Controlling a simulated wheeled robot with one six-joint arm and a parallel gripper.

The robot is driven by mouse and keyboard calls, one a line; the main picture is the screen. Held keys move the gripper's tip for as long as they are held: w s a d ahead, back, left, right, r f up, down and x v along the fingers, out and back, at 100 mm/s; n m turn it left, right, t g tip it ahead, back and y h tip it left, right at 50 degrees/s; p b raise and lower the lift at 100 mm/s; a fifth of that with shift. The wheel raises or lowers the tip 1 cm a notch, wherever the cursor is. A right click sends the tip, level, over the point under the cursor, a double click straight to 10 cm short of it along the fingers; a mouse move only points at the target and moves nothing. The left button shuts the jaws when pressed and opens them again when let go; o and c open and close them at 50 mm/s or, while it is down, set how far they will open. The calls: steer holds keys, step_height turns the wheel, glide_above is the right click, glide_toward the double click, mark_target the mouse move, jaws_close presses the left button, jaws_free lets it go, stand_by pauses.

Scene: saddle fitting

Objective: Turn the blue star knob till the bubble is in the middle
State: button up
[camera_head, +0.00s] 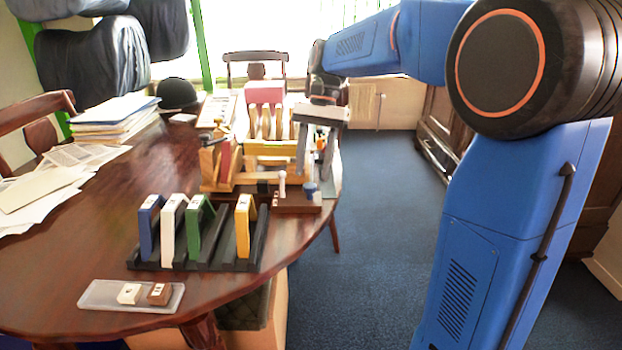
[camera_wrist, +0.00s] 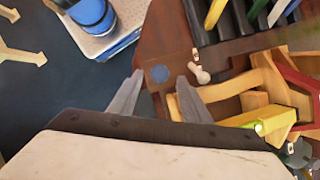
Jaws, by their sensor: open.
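The blue star knob (camera_head: 310,189) is a small blue piece on the dark brown block at the right edge of the table. In the wrist view the knob (camera_wrist: 158,74) shows as a round blue patch between my fingertips. My gripper (camera_head: 313,175) is open and points down over it; no contact shows. Its two grey fingers also show in the wrist view (camera_wrist: 160,77). A small bright green-yellow vial (camera_wrist: 258,127) sits at the end of a yellow bar in the wrist view. It is too small to tell where its bubble lies.
A wooden fixture (camera_head: 222,165) stands just left of my gripper. A pale peg (camera_head: 282,184) stands close beside the knob. A black rack (camera_head: 260,238) holds several coloured plates nearer the front. A clear tray (camera_head: 95,296) holds two small blocks. Open floor lies to the right.

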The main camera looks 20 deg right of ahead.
mark_target(310, 185)
steer(key=shift+x, duration=1.75)
steer(key=shift+c, duration=0.6)
steer(key=c, duration=0.9)
steer(key=shift+w+a+n+g+h, duration=0.1)
steer(key=shift+n+g+h, duration=0.25)
steer(key=shift+n, duration=0.85)
steer(key=shift+n+g+h, duration=0.15)
steer(key=shift+n+h, duration=0.3)
steer(key=shift+n, duration=0.75)
steer(key=o, duration=1)
steer(key=shift+r, duration=0.1)
